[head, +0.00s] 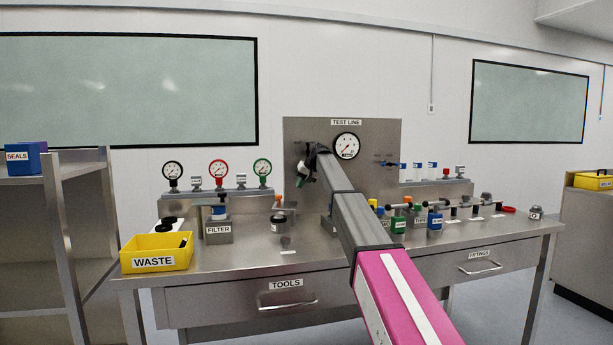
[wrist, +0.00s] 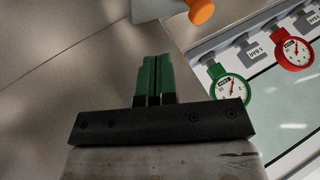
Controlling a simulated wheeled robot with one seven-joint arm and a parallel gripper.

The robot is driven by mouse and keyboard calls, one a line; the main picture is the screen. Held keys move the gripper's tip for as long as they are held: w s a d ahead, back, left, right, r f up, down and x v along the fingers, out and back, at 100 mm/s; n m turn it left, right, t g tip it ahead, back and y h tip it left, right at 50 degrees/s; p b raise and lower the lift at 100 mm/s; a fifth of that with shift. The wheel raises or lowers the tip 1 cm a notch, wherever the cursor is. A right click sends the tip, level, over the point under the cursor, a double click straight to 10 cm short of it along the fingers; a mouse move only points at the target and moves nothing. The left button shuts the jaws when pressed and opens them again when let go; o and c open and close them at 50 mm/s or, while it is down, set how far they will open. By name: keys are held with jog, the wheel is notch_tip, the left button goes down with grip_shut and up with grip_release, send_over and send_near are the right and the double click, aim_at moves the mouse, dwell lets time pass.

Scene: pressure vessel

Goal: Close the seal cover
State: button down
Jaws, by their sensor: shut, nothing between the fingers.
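My gripper (head: 300,181) is in front of the left part of the TEST LINE panel (head: 375,132). In the wrist view its two green fingers (wrist: 155,60) are shut together with nothing between them. An orange knob (wrist: 201,11) and a pale grey block (wrist: 157,8) lie just beyond the fingertips, apart from them. In the head view, a small fitting with an orange top (head: 278,198) stands on the bench below and left of my gripper, above a dark-banded round part (head: 278,223). I cannot tell for certain which part is the seal cover; my arm hides some of the panel.
Black, red and green gauges (head: 218,169) stand on a rail at the back left. A FILTER block (head: 218,230) and yellow WASTE bin (head: 156,252) are at the left. Several valves and fittings (head: 400,225) crowd the right. The front of the bench is mostly clear.

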jog(key=x, duration=0.5)
jog(key=shift+s+a+f, duration=0.1)
jog(key=shift+s+a, duration=0.05)
jog(key=shift+a, duration=0.4)
jog(key=shift+s+a+f, duration=0.1)
jog(key=shift+s+a, duration=0.05)
jog(key=shift+a, duration=0.4)
jog(key=shift+s+a, duration=0.1)
jog(key=shift+a, duration=0.7)
